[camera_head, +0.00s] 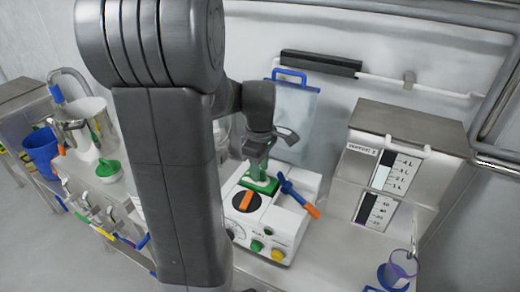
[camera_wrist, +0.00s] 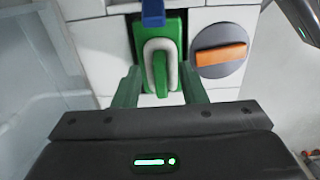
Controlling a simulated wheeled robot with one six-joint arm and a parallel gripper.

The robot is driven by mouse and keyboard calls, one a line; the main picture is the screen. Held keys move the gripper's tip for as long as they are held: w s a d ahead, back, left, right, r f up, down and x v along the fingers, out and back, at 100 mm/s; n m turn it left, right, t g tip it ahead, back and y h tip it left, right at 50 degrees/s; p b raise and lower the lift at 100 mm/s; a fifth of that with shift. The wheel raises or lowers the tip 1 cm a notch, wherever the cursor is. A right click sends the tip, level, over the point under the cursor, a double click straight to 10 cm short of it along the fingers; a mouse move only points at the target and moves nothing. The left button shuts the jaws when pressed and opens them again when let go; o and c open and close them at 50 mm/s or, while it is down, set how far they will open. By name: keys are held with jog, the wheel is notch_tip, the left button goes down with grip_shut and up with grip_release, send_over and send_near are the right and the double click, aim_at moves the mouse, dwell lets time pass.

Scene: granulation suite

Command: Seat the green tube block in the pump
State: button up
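The green tube block (camera_wrist: 160,70), with a pale tube loop on its face, sits at a dark slot in the white pump (camera_wrist: 95,45) in the wrist view. Whether it is fully down in the slot I cannot tell. In the head view the block (camera_head: 258,185) is at the top of the pump (camera_head: 240,225), under my gripper (camera_head: 258,165). In the wrist view the two green fingers of my gripper (camera_wrist: 160,72) stand apart, one on each side of the block. Whether they touch it is not clear.
The pump has an orange knob (camera_wrist: 220,57) and a blue lever with an orange end (camera_head: 300,194) beside the block. A steel cabinet with level gauges (camera_head: 385,180) stands right, with a purple cup (camera_head: 402,266). A blue-handled clear board (camera_head: 292,112) leans behind.

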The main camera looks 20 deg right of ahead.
notch_tip(320, 180, up, 13)
dwell(0.3)
jog(key=shift+f, duration=0.1)
notch_tip(320, 180, down, 14)
jog(key=shift+r, duration=0.25)
jog(key=shift+r+p, duration=0.65)
jog(key=shift+r, duration=0.35)
jog(key=shift+f, duration=0.1)
